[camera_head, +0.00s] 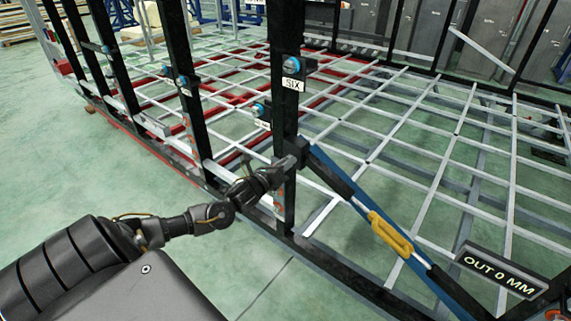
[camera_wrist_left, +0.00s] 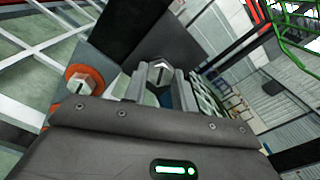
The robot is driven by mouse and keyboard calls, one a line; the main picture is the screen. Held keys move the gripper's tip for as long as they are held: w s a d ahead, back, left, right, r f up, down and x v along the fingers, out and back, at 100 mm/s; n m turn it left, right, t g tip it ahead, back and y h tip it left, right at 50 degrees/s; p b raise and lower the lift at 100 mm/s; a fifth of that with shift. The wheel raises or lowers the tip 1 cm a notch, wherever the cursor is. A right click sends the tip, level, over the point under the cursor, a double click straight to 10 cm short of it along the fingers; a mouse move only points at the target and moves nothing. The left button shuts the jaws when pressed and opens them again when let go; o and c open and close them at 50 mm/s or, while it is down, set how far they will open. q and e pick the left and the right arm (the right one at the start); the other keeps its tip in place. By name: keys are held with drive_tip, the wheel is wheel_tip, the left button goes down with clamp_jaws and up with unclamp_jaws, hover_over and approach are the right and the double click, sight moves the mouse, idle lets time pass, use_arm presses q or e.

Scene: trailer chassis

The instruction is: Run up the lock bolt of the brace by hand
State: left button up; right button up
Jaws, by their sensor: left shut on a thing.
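The brace (camera_head: 336,178) is a blue and black diagonal bar with a yellow sleeve (camera_head: 390,235). It runs from the black post (camera_head: 290,110) marked SIX down to the lower right. My left gripper (camera_head: 296,153) is at its upper end, against the bracket on the post. In the left wrist view the hex head of the lock bolt (camera_wrist_left: 160,71), with a dark line across it, sits between the two fingers. My left gripper (camera_wrist_left: 162,88) is shut on it. The bolt's shank and seat are hidden. My right gripper is out of view.
An OUT 0 MM display (camera_head: 499,271) stands near the brace's lower end. A second bolt head on an orange collar (camera_wrist_left: 80,83) is left of the fingers in the wrist view. Further black posts (camera_head: 178,70) stand to the left. The chassis grid (camera_head: 420,130) lies behind.

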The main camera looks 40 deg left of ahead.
use_arm(q)
drive_tip(key=shift+s+d+f, duration=0.1)
drive_tip(key=shift+f, duration=0.2)
drive_tip(key=o, duration=0.8)
drive_tip(key=shift+r, duration=0.1)
drive_tip(key=shift+o, duration=1)
drive_tip(key=shift+r, duration=0.15)
drive_tip(key=s+b, duration=0.2)
drive_tip(key=s, duration=0.8)
drive_tip(key=shift+s, duration=0.4)
